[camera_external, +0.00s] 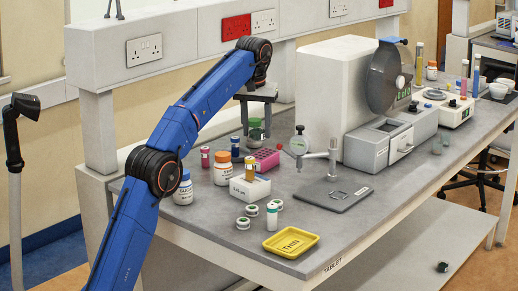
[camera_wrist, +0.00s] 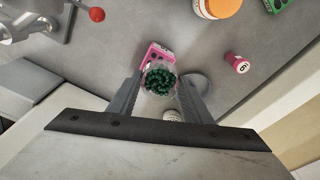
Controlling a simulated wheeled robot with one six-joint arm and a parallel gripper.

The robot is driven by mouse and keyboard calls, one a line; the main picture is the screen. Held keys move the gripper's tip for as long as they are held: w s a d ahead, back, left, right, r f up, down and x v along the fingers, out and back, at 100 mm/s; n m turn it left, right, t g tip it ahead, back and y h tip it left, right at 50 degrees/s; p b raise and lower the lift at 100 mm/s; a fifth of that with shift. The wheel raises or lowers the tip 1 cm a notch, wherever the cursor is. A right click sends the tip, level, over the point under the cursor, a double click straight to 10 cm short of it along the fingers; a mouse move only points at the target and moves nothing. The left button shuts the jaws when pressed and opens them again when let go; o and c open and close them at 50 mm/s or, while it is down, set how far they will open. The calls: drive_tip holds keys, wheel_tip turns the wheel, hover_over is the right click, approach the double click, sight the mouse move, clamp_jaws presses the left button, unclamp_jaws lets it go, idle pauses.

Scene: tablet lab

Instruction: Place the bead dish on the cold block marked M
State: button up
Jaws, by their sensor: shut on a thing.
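My gripper (camera_external: 256,98) is shut on the bead dish (camera_external: 256,124), a small clear dish of dark green beads, and holds it above the bench. In the wrist view the dish (camera_wrist: 160,79) sits between the two fingers of my gripper (camera_wrist: 157,92). A pink block with holes (camera_external: 265,159) lies on the bench below and in front of the dish; in the wrist view this pink block (camera_wrist: 157,53) is partly hidden by the dish. I cannot read an M on any block. A corner of a green block (camera_wrist: 279,5) shows in the wrist view.
A white labelled block (camera_external: 250,190) holds an amber vial. An orange-lidded bottle (camera_external: 222,168), small vials and a stand (camera_external: 333,178) are close by. A yellow tray (camera_external: 291,243) lies at the front edge. A large white machine (camera_external: 325,85) stands to the right.

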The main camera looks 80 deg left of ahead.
drive_tip(key=shift+f, duration=2.8)
drive_tip(key=o, duration=1.1)
drive_tip(key=shift+f, duration=0.1)
drive_tip(key=r, duration=0.6)
drive_tip(key=shift+d+r, duration=0.4)
drive_tip(key=shift+s+r, duration=0.1)
drive_tip(key=shift+r, duration=0.35)
drive_tip(key=shift+d, duration=0.2)
